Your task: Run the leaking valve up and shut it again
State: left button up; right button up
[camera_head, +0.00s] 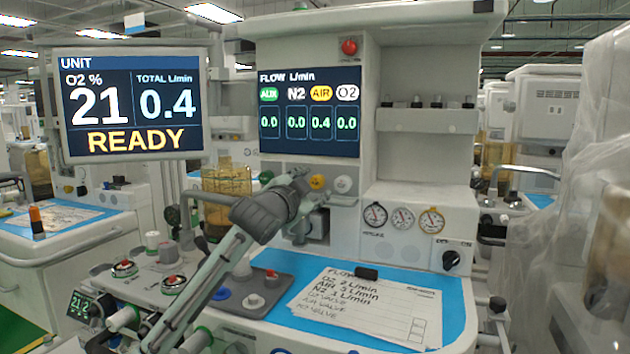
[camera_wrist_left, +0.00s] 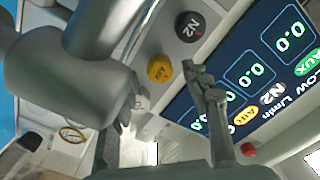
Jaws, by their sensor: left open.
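The flow display (camera_head: 310,115) reads AIR 0.4 and 0.0 for AUX, N2 and O2. Below it are a yellow knob (camera_head: 317,182), a white knob (camera_head: 344,184) and a green knob (camera_head: 265,178). In the left wrist view the yellow knob (camera_wrist_left: 160,69) sits beside the black N2 knob (camera_wrist_left: 189,26). My left gripper (camera_head: 302,207) is open and empty, just in front of the knob row, left of and below the yellow knob. Its fingers (camera_wrist_left: 164,88) spread apart in the wrist view, apart from the yellow knob as far as I can tell. My right gripper is out of view.
A left screen (camera_head: 132,105) reads O2 21, total 0.4, READY. A paper sheet (camera_head: 370,305) lists flow figures on the blue worktop (camera_head: 445,290). Gauges (camera_head: 402,218) are right of the knobs. A plastic-draped unit (camera_head: 570,220) stands at the right.

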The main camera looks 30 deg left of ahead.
pick_arm(q)
jog(key=shift+x, duration=1)
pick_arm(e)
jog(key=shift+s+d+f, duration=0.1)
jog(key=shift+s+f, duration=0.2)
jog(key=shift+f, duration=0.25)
pick_arm(q)
jog(key=shift+s, duration=0.1)
grip_shut()
jog(key=shift+n, duration=0.4)
